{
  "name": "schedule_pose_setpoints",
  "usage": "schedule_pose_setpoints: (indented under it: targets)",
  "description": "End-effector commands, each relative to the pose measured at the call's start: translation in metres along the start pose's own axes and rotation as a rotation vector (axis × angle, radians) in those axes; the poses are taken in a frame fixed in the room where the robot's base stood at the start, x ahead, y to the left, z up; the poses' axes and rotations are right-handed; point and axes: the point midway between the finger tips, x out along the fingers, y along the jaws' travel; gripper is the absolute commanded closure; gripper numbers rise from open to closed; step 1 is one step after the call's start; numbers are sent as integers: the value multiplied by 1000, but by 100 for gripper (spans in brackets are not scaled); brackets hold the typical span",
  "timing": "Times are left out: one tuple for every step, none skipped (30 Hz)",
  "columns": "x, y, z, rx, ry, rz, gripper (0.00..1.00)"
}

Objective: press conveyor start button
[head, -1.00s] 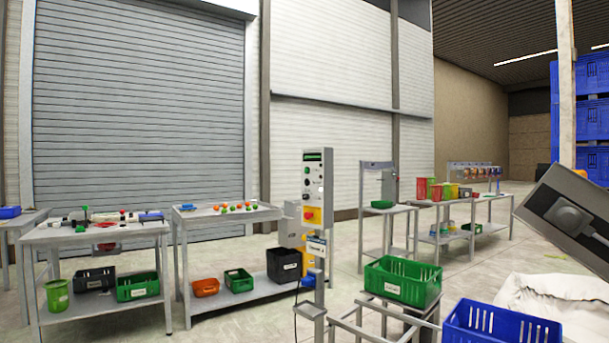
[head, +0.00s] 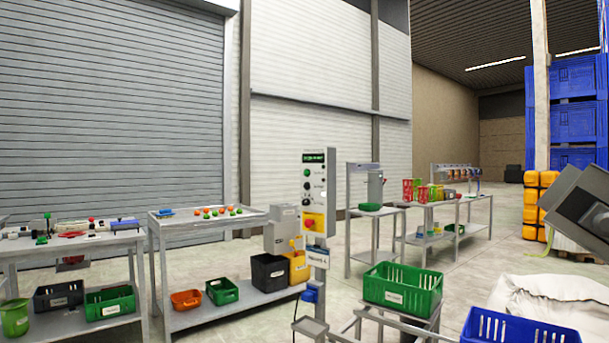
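A grey control box (head: 318,190) stands upright on a post near the middle of the head view. It has a dark display with green characters (head: 313,157) at its top. Below the display is a small green button (head: 307,170), with dark round controls under it. A red button on a yellow plate (head: 313,222) is at the bottom of the box. The labels are too small to read, so I cannot confirm which control is the conveyor start button.
A green crate (head: 402,288) on a metal frame stands right of the post, with a blue crate (head: 510,327) in front. Work tables (head: 208,216) stand to the left. A tilted dark grey box-like part (head: 575,205) is close at the right edge.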

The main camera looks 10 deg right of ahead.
Motion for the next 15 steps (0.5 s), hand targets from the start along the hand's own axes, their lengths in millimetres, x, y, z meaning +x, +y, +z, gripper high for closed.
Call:
schedule_pose_setpoints:
  targets:
    - [0,0,0,0,0,0,54]
    - [0,0,0,0,0,0,54]
    - [0,0,0,0,0,0,54]
    - [0,0,0,0,0,0,54]
    - [0,0,0,0,0,0,60]
    - [0,0,0,0,0,0,73]
    - [0,0,0,0,0,0,83]
    - [0,0,0,0,0,0,93]
    - [0,0,0,0,0,0,100]
    - [0,0,0,0,0,0,100]
    - [0,0,0,0,0,0,100]
    - [0,0,0,0,0,0,100]
    - [0,0,0,0,0,0,100]
    - [0,0,0,0,0,0,100]
    - [0,0,0,0,0,0,100]
